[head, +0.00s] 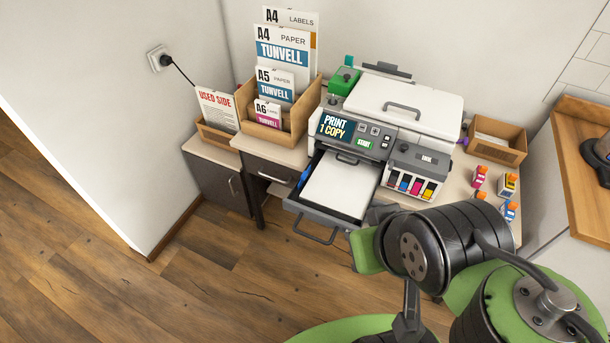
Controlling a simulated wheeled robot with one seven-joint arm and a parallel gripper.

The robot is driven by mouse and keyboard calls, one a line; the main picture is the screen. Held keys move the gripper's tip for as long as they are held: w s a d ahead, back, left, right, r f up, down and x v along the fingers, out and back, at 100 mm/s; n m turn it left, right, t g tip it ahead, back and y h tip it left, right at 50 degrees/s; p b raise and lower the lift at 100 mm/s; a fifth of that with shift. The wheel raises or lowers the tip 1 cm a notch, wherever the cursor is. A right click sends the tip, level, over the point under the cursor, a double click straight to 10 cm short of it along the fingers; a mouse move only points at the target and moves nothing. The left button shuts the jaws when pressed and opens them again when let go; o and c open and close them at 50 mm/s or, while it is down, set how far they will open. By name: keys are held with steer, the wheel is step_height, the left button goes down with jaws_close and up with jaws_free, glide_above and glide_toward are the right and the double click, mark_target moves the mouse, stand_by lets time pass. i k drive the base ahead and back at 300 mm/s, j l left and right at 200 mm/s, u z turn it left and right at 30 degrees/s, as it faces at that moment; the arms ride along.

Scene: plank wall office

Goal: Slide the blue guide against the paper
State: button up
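The printer's paper tray (350,216) is pulled out at the front of the printer. A stack of white paper (338,187) lies flat in it. The blue guide (305,178) shows as a small blue piece at the tray's left side. It looks apart from the paper, with a dark strip of tray between them. My arm comes in from the lower right and covers the area right of the tray. I cannot make out my gripper's fingers or whether they hold anything.
The printer (407,106) has a lit panel reading "PRINT 1 COPY". Paper holders (293,127) stand left of it. Small ink bottles (507,185) and a wooden box (498,142) stand right. The floor in front and left is clear.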

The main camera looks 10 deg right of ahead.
mark_target(305, 174)
steer(key=i+j+u, duration=0.2)
steer(key=i+u, duration=0.15)
steer(key=u, duration=0.15)
steer(key=i+u, duration=0.75)
steer(key=u, duration=0.2)
